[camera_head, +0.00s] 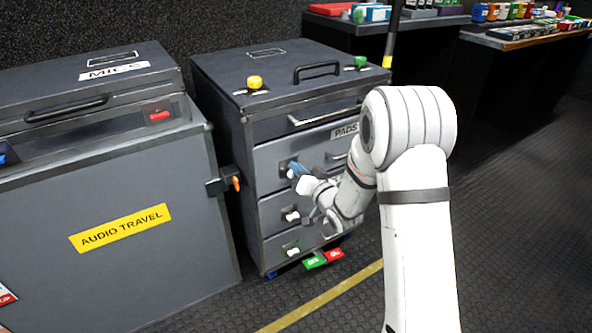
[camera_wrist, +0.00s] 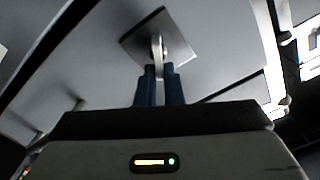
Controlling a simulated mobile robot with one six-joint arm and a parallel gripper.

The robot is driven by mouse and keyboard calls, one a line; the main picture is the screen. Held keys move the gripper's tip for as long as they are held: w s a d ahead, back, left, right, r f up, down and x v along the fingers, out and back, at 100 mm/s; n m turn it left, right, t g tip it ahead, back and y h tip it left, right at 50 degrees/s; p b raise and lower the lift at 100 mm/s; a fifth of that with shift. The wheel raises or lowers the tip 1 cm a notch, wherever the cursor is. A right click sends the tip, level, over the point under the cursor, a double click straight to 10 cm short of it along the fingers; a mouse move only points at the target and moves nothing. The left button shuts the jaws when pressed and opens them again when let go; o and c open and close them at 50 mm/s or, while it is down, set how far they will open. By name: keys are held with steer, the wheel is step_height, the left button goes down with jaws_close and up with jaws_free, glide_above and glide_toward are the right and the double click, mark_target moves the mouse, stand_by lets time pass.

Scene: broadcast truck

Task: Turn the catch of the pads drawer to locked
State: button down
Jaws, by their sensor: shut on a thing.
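The pads drawer (camera_head: 318,147) is the grey drawer marked "PADS" in the dark wheeled cabinet, and its front looks closed. Its catch is a pale lever (camera_wrist: 157,46) on a square plate (camera_wrist: 142,36) in the wrist view. My gripper (camera_head: 295,169) is at the left part of the drawer front. Its blue fingers, also in the wrist view (camera_wrist: 160,75), are shut on the lever. The lever appears to stand in line with the fingers. In the head view the fingers hide most of the catch.
Two lower drawers have white catches (camera_head: 292,216) (camera_head: 292,251). A yellow knob (camera_head: 254,83) and a green knob (camera_head: 361,62) sit on the cabinet top. The "AUDIO TRAVEL" case (camera_head: 150,260) stands close at the left. Green (camera_head: 315,262) and red (camera_head: 334,255) items lie on the floor below.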

steer(key=m, duration=0.4)
steer(key=f+m+p, duration=0.1)
steer(key=m, duration=0.3)
steer(key=m+p, duration=0.1)
steer(key=m, duration=0.2)
steer(key=shift+w+d+f+m, duration=0.2)
steer(key=shift+d+f+m, duration=0.1)
steer(key=shift+f+m, duration=0.1)
stand_by(0.3)
steer(key=c, duration=1.6)
jaws_free()
steer(key=shift+o, duration=0.2)
steer(key=shift+d, duration=0.1)
steer(key=p+v, duration=0.2)
steer(key=v, duration=0.5)
steer(key=shift+s+d, duration=0.2)
steer(key=shift+s, duration=0.15)
steer(key=shift+r, duration=0.1)
